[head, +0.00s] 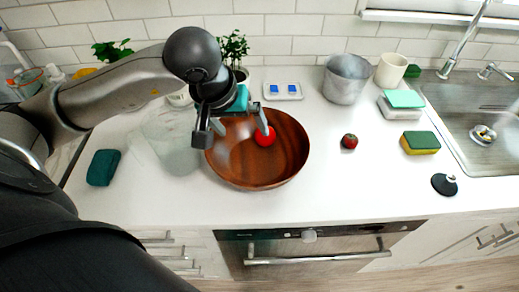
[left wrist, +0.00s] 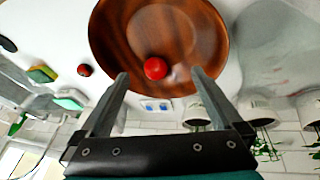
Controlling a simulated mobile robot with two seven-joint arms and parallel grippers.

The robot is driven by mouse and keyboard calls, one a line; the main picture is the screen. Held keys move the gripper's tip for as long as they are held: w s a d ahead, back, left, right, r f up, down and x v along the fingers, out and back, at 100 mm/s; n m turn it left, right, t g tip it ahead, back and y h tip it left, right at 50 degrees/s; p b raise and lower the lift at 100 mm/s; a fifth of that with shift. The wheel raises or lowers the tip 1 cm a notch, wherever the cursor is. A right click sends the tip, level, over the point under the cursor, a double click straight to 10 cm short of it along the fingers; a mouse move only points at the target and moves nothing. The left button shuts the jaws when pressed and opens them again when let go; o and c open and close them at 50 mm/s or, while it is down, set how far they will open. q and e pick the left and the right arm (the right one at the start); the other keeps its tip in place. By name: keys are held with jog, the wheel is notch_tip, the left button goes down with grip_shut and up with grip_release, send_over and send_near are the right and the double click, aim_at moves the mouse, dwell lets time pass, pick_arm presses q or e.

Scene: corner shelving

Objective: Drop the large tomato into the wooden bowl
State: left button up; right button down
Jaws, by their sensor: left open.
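The wooden bowl (head: 240,176) stands on the white counter near its front edge, and it also shows in the left wrist view (left wrist: 105,35). A bright red large tomato (head: 264,137) shows inside the bowl's outline. In the left wrist view the tomato (left wrist: 155,68) appears just beyond and between the fingertips, against the bowl's inside; whether it rests on the wood is hard to tell. My left gripper (head: 242,128) is open above the bowl, its fingers (left wrist: 160,74) apart on either side of the tomato. My right gripper is out of view.
A smaller, darker tomato (head: 349,142) lies on the counter right of the bowl. A clear container (head: 172,150) stands close on the bowl's left. A metal pot (head: 346,80), sponges (head: 419,142) and a black stopper (head: 444,185) are right. Counter in front of the small tomato is clear.

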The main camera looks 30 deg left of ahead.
pick_arm(q)
jog(key=v, duration=0.9)
jog(key=shift+p, duration=0.3)
jog(key=shift+f, duration=0.1)
